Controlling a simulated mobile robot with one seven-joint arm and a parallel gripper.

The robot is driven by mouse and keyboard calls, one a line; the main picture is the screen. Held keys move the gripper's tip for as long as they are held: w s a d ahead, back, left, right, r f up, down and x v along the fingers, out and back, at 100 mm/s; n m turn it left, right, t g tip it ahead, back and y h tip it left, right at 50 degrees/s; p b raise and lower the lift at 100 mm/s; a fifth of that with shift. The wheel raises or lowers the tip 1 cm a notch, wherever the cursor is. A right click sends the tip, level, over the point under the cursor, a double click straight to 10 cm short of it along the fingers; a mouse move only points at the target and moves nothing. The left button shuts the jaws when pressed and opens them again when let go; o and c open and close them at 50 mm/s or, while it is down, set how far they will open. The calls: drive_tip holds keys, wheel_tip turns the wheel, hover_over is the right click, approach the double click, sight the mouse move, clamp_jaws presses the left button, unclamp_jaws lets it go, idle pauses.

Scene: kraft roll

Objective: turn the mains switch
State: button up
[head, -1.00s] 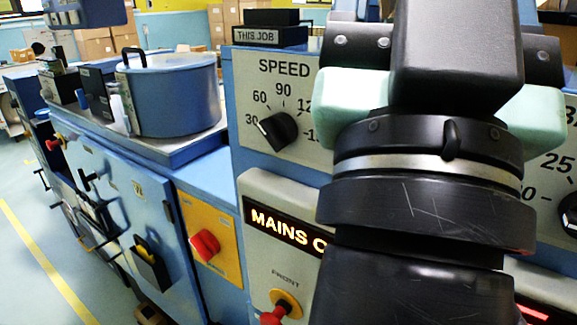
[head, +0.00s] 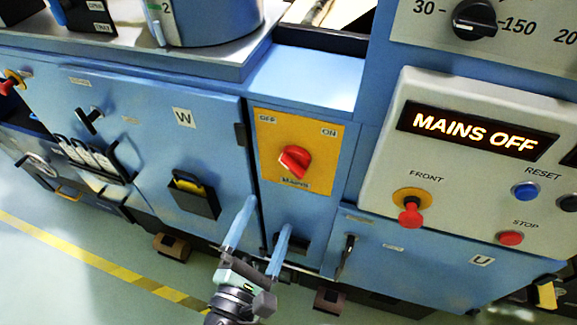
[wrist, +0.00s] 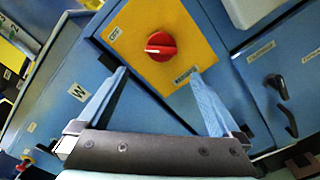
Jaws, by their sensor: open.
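The mains switch is a red rotary knob (head: 294,161) on a yellow plate (head: 322,173) marked OFF at upper left and ON at upper right. The wrist view shows the knob (wrist: 160,47) too, with a white pointer line on it. A display (head: 476,131) reads MAINS OFF. My gripper (head: 266,217) is below the plate in the head view, its two light blue fingers apart and pointing up toward it. In the wrist view the fingers (wrist: 162,76) are spread, with the knob beyond the gap between them. Nothing is between the fingers, and they appear apart from the knob.
A grey panel at right carries a red front button (head: 411,214), a blue reset button (head: 525,190) and a red stop button (head: 510,238). A door marked W (head: 150,150) with handles and a black holder (head: 190,197) stands left. Open floor (head: 50,270) lies lower left.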

sight(290, 171)
drive_tip(key=p+x, duration=0.2)
drive_tip(key=x, duration=1.1)
drive_tip(key=shift+s+f, duration=0.1)
drive_tip(key=shift+f, duration=0.1)
drive_tip(key=c, duration=1.2)
